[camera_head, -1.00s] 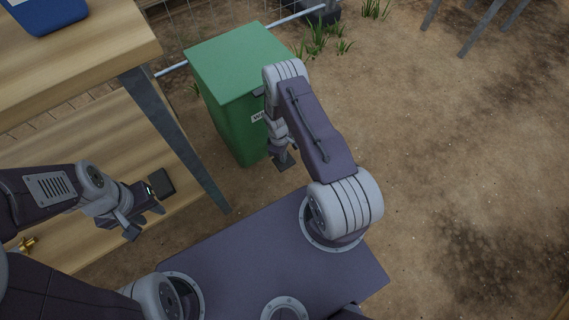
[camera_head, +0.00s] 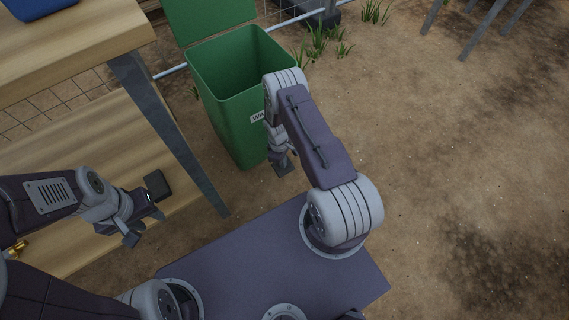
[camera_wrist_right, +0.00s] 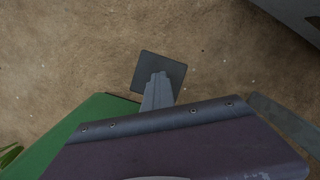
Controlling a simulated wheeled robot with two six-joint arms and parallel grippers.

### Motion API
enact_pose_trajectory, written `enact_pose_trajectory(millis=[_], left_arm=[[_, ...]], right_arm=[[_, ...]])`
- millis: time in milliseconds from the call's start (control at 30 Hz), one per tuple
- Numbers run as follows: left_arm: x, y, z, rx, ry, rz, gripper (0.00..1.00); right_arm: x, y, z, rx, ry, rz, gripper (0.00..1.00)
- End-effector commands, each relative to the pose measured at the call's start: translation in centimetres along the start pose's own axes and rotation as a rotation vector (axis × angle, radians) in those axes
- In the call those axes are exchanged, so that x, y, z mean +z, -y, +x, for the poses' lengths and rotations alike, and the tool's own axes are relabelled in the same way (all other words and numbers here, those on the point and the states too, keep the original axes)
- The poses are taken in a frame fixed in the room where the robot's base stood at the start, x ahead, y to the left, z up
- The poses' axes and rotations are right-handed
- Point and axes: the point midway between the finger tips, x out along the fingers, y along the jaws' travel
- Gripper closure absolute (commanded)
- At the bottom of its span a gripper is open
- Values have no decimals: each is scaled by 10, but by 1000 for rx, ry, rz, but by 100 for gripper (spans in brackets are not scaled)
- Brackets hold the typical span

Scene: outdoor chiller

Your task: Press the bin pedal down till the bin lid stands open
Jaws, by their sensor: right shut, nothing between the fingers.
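The green bin (camera_head: 232,105) stands on the ground, its inside in sight. Its lid (camera_head: 205,18) stands raised at the back, its top cut off by the frame. The dark square pedal (camera_head: 284,169) is low in front of the bin; it also shows in the right wrist view (camera_wrist_right: 172,66). My right gripper (camera_head: 280,158) is shut and empty, pointing down with its tip over the pedal; in the wrist view the fingers (camera_wrist_right: 159,80) overlap the plate and seem to press on it. My left gripper (camera_head: 146,218) is open and empty, off to the left.
A wooden table (camera_head: 80,52) with a grey metal leg (camera_head: 165,125) stands left of the bin. A dark box (camera_head: 158,185) lies on its lower shelf (camera_head: 95,165). A wire fence runs behind. Bare ground (camera_head: 450,150) is clear at the right.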

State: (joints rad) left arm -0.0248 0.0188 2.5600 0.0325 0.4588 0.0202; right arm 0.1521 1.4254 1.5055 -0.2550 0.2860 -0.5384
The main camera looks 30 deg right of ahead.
Motion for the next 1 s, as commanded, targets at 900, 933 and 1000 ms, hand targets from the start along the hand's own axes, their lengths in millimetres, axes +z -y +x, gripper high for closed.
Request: enact_pose_trajectory(millis=[900,933,1000], left_arm=[[0,0,-4,0,0,0,64],[-1,0,-8,0,0,0,64],[-2,0,-18,0,0,0,64]], right_arm=[[-30,1,-30,0,-3,-2,100],[-29,1,-35,-1,-1,-1,100],[-26,2,-49,-5,5,1,100]])
